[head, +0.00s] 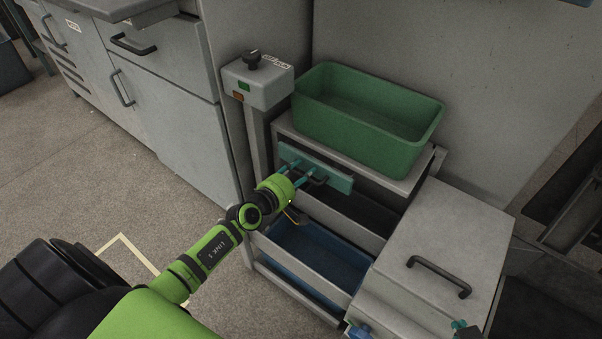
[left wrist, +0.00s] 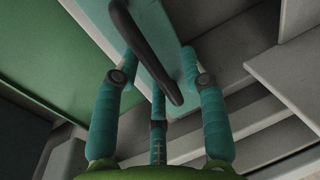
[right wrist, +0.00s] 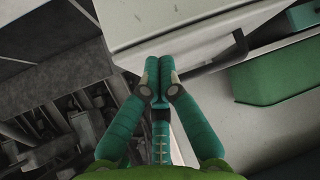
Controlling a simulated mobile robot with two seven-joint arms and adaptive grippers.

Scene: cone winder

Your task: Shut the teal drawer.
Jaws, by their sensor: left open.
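The teal drawer's front (head: 333,180) is at the top of the small grey cabinet, under its top board. How far it stands out is hard to tell. Its dark bar handle (head: 318,182) also shows in the left wrist view (left wrist: 143,50). My left gripper (head: 298,168) is at the drawer front, its fingers open on either side of the handle in the left wrist view (left wrist: 163,70). Contact is unclear. My right gripper (right wrist: 158,68) has its fingertips together and nothing between them, by a pale cabinet edge.
A green bin (head: 420,140) sits on the cabinet top. Below the teal front, a grey-fronted drawer (head: 345,232) and a blue tray (head: 335,262) are visible. A grey box with a dark handle (head: 438,276) stands to the right. A switch post (head: 258,88) stands at left.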

